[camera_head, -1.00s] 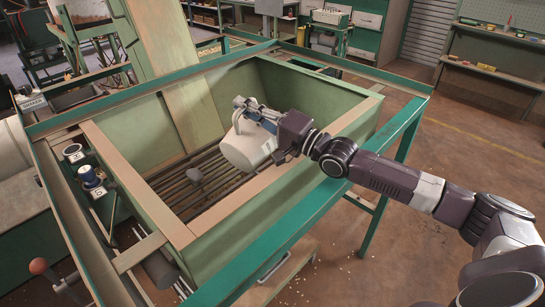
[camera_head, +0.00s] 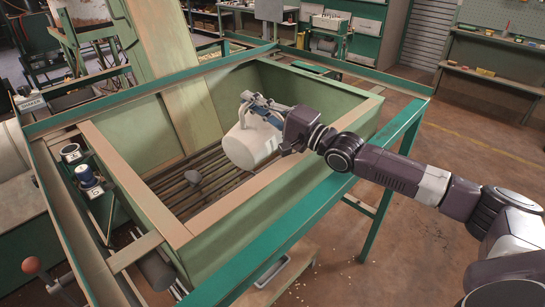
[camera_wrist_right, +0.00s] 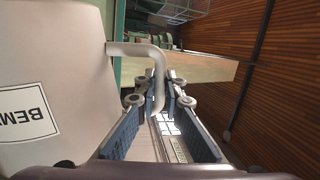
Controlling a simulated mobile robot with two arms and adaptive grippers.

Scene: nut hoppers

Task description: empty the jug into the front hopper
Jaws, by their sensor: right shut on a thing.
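The white jug (camera_head: 250,147) hangs tilted over the inside of the green hopper, whose near wooden rim (camera_head: 238,199) lies in front of it. My right gripper (camera_head: 258,108) is shut on the jug's handle. In the right wrist view the jug (camera_wrist_right: 50,75) fills the left side, with a partly cut-off label. Its bent handle (camera_wrist_right: 158,85) runs between the fingers of my right gripper (camera_wrist_right: 172,92). The jug's mouth and contents are hidden, and I see no stream falling. The hopper's slatted floor (camera_head: 218,187) looks bare where visible. My left gripper is out of view.
A green rail frame (camera_head: 275,235) surrounds the hopper. Pale bits lie scattered on the floor at the lower right. Open air surrounds the jug above the rim.

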